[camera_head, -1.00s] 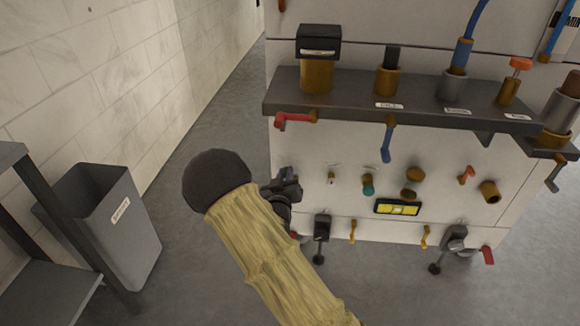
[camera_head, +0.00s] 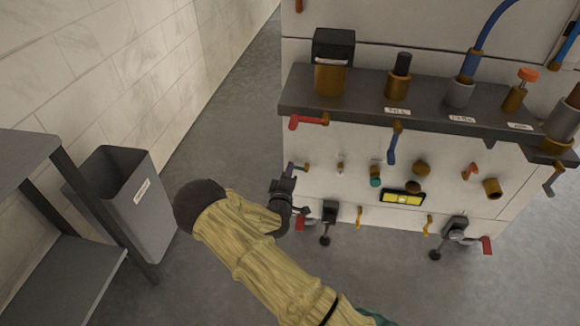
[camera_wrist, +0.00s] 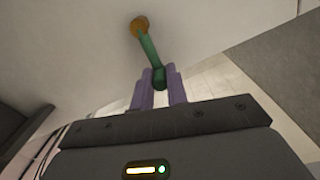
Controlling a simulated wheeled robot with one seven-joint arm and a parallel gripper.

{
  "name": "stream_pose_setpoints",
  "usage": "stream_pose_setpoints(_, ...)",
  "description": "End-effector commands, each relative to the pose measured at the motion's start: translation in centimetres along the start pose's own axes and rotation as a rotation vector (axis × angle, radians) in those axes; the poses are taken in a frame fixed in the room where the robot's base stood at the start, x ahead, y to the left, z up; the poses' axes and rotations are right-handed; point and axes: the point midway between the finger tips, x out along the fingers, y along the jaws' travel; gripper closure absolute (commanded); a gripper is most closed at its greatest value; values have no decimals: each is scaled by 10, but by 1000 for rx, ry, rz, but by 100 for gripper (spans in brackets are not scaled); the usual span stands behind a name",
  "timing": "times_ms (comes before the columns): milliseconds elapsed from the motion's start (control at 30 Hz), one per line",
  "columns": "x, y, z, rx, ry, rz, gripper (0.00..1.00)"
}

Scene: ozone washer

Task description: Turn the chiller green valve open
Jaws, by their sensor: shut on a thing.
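The green valve handle (camera_wrist: 148,47) hangs from a brass fitting (camera_wrist: 140,25) on the white panel in the wrist view. Its lower end sits between the two purple fingers of my gripper (camera_wrist: 160,84), which is shut on it. In the head view, my gripper (camera_head: 289,173) is at the left edge of the white machine (camera_head: 345,150), below the red-handled valve (camera_head: 308,121). The green handle is hidden by my gripper there.
A dark shelf (camera_head: 430,116) with several fittings juts out above my gripper. A grey bin (camera_head: 135,222) and a dark table (camera_head: 70,270) stand to the left. Black feet and small brass valves lie below and right of my gripper.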

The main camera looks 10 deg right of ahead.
Motion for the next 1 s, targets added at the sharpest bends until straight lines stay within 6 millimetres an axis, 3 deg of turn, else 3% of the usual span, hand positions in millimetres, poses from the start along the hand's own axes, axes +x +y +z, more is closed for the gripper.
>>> stream_pose_setpoints(300,-1,-8,2,-129,0,-2,100)
stream_pose_setpoints(767,-1,-10,3,-147,-1,-4,100)
stream_pose_setpoints(800,-1,-10,3,-147,-1,-4,81)
stream_pose_setpoints(900,-1,-9,3,-146,-1,-4,63)
stream_pose_setpoints(1000,0,-9,2,-145,-1,-2,63)
